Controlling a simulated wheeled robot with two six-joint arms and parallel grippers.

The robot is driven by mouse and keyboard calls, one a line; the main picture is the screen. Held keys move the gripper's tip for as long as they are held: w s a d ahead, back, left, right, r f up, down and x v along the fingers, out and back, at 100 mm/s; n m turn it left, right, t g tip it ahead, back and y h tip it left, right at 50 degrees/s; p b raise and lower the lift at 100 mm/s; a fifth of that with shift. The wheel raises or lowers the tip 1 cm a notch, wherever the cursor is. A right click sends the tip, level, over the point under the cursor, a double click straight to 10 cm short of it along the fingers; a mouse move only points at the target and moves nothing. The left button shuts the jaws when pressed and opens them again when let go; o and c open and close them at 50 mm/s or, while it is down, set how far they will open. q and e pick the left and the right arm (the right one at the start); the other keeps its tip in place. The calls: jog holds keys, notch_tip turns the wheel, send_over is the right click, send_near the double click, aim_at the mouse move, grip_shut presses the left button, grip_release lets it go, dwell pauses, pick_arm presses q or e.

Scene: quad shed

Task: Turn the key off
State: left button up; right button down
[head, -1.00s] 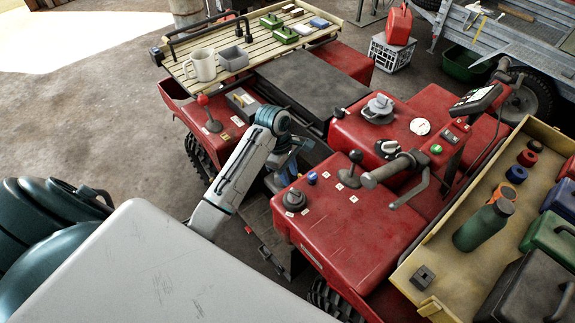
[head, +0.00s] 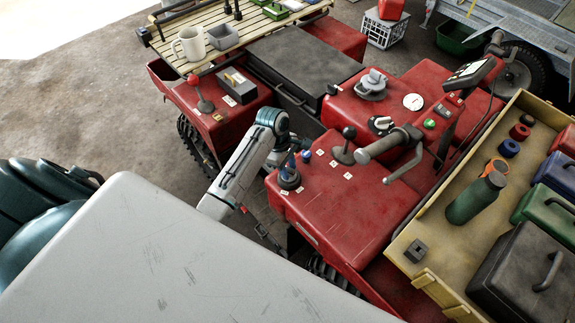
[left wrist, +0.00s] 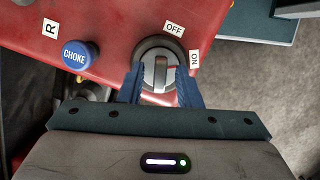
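The key switch (left wrist: 161,72) is a round dark dial with a raised grey grip bar, set near the edge of the red panel. In the left wrist view its bar stands about upright, with the OFF label (left wrist: 174,28) above right and the ON label (left wrist: 194,58) to the right. My left gripper (left wrist: 160,88) is open, its blue fingers one on each side of the bar, with gaps showing. In the head view my left gripper (head: 290,164) reaches down over the dial (head: 289,179) and partly hides it. My right gripper is not in view.
A blue CHOKE knob (left wrist: 80,54) sits left of the dial in the left wrist view. A black-knobbed lever (head: 345,148), handlebar grip (head: 382,146) and tan tray with a green bottle (head: 476,198) stand further right. Bare floor lies beyond the panel edge.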

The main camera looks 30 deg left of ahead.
pick_arm(q)
grip_shut()
jog(key=n+t, duration=0.1)
jog(key=n, duration=0.3)
jog(key=shift+n, duration=0.4)
